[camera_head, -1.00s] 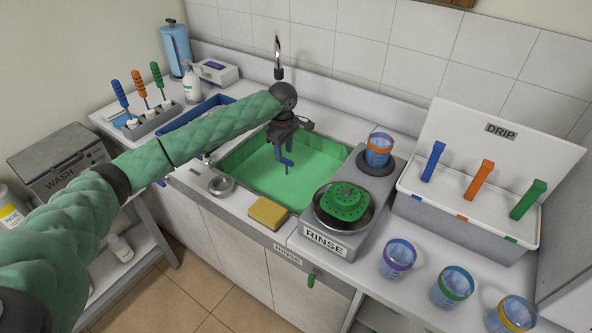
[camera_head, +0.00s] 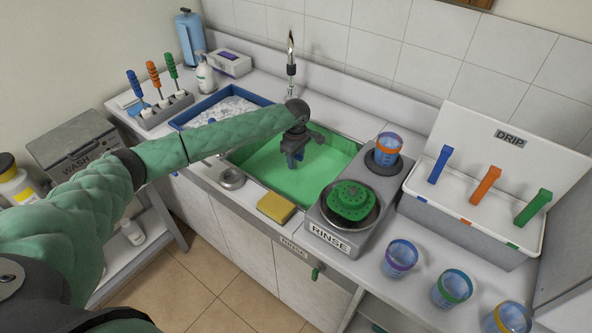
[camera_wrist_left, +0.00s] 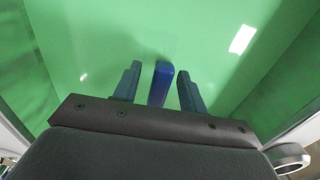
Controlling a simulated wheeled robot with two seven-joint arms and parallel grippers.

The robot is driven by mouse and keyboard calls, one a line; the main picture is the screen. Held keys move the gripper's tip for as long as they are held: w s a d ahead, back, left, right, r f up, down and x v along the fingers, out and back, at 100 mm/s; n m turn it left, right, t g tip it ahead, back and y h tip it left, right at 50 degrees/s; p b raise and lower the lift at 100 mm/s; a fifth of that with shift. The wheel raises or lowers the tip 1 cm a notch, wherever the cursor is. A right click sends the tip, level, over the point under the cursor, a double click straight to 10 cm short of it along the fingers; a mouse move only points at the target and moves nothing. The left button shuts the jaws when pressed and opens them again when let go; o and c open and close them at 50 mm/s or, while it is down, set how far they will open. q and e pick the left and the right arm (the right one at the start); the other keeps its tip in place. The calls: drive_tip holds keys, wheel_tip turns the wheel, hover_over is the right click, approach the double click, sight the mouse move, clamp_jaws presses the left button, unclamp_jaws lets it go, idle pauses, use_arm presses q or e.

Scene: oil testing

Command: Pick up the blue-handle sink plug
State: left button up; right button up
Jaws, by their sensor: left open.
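The blue handle of the sink plug (camera_wrist_left: 160,84) stands between my left gripper's two fingers in the left wrist view, with a gap on each side. My left gripper (camera_head: 292,160) reaches down over the green-coated sink basin (camera_head: 310,182) in the head view. It is open, with its dark blue-grey fingers spread around the handle (camera_wrist_left: 159,72). The lower part of the plug is hidden. In the head view I cannot clearly separate the handle from the fingers. My right gripper is not in view.
A faucet (camera_head: 291,68) rises behind the sink. A yellow sponge (camera_head: 276,207) lies at its front edge. The rinse unit (camera_head: 330,222), holding a green disc (camera_head: 351,199), stands to the right. A blue-rimmed tray (camera_head: 180,122) is to the left.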

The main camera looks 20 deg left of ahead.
use_arm(q)
drive_tip(key=shift+f, duration=0.35)
clamp_jaws()
drive_tip(key=shift+r, duration=0.2)
